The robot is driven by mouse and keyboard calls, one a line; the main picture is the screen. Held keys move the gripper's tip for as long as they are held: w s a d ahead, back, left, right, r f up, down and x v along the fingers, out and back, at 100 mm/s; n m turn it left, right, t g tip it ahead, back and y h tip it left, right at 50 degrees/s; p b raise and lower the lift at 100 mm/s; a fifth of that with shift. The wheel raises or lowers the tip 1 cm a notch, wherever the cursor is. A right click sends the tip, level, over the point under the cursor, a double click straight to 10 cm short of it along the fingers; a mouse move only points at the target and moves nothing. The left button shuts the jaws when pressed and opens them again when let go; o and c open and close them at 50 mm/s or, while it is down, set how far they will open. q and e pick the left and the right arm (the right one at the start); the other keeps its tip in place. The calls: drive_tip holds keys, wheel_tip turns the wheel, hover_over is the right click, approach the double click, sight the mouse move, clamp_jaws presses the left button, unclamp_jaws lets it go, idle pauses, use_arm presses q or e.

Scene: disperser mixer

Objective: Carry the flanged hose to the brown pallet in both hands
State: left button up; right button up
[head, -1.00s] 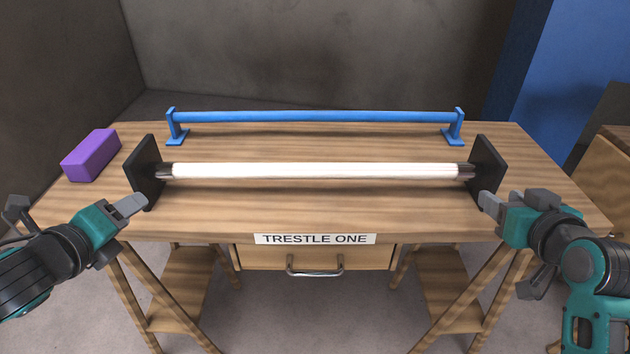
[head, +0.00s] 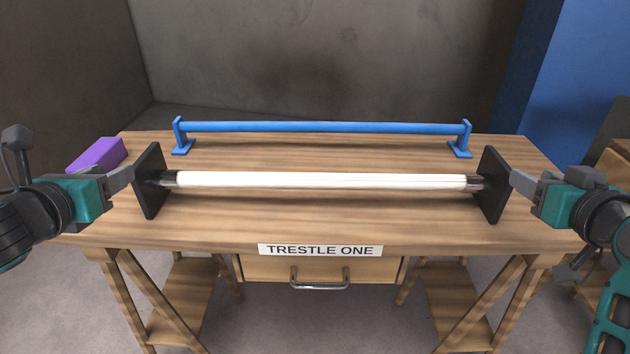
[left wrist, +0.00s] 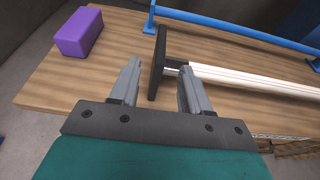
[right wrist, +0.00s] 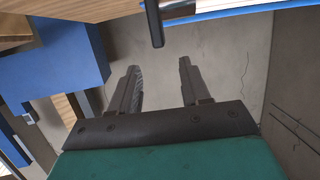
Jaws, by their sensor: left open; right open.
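The flanged hose (head: 320,180) is a long white tube with dark metallic ends and a black square flange at each end. It lies left to right above the wooden table. My left gripper (head: 128,176) is open beside the left flange (head: 151,181). In the left wrist view its fingers (left wrist: 158,72) straddle that flange's near edge, with gaps visible. My right gripper (head: 516,180) is open just outside the right flange (head: 491,185). In the right wrist view a dark flange (right wrist: 153,22) shows beyond the open fingers (right wrist: 158,68). The brown pallet is not identifiable here.
The wooden table (head: 320,221) carries a "TRESTLE ONE" label (head: 320,250) above a drawer (head: 265,269). A blue rail (head: 320,127) on two feet stands behind the hose. A purple block (head: 96,155) sits at the left, behind my left gripper.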

sight(500, 158)
use_arm(q)
drive_tip(key=x, duration=1.1)
drive_tip(key=shift+w+d+f, duration=0.1)
drive_tip(key=shift+w, duration=0.1)
use_arm(e)
drive_tip(key=x, duration=1.1)
drive_tip(key=shift+w+f, duration=0.1)
drive_tip(key=shift+w, duration=0.1)
use_arm(q)
clamp_jaws()
use_arm(e)
clamp_jaws()
use_arm(q)
drive_tip(key=shift+r, duration=0.35)
use_arm(e)
drive_tip(key=shift+r, duration=0.3)
